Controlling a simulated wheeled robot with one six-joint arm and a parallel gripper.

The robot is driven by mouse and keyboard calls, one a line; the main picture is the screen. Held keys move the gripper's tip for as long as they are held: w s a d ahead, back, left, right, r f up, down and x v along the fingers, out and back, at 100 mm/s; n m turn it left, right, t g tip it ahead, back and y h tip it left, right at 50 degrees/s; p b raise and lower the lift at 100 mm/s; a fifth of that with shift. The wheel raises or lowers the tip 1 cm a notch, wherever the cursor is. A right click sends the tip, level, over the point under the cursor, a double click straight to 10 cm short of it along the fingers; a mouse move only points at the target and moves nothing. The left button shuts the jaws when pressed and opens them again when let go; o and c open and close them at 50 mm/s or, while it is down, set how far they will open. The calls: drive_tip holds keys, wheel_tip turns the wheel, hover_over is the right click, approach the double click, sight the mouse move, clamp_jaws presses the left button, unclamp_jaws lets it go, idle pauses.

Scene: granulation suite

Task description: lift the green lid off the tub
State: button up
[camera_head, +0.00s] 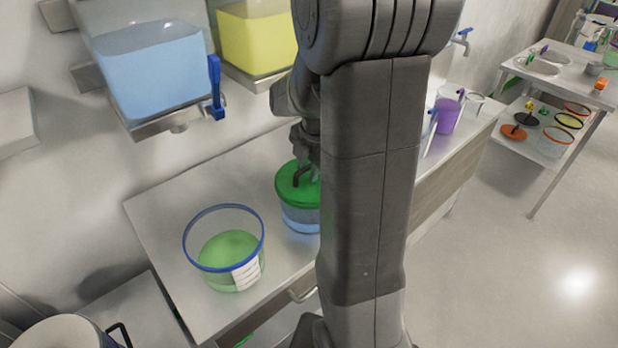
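The green lid (290,190) sits on the tub (299,217), a clear round vessel with blue contents, on the metal table. A dark handle stands up from the middle of the lid. My gripper (305,178) is right above the lid at its handle. My own arm covers the right part of the lid and tub and most of the gripper. I cannot tell whether the fingers are open or closed on the handle.
A clear tub with a blue rim (224,250) and green contents stands left of the lidded tub. A blue tank (150,65) with a blue tap lever and a yellow tank (256,38) hang on the wall. A purple jug (446,115) stands further right.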

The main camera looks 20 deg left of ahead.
drive_tip(key=shift+f, duration=0.1)
clamp_jaws()
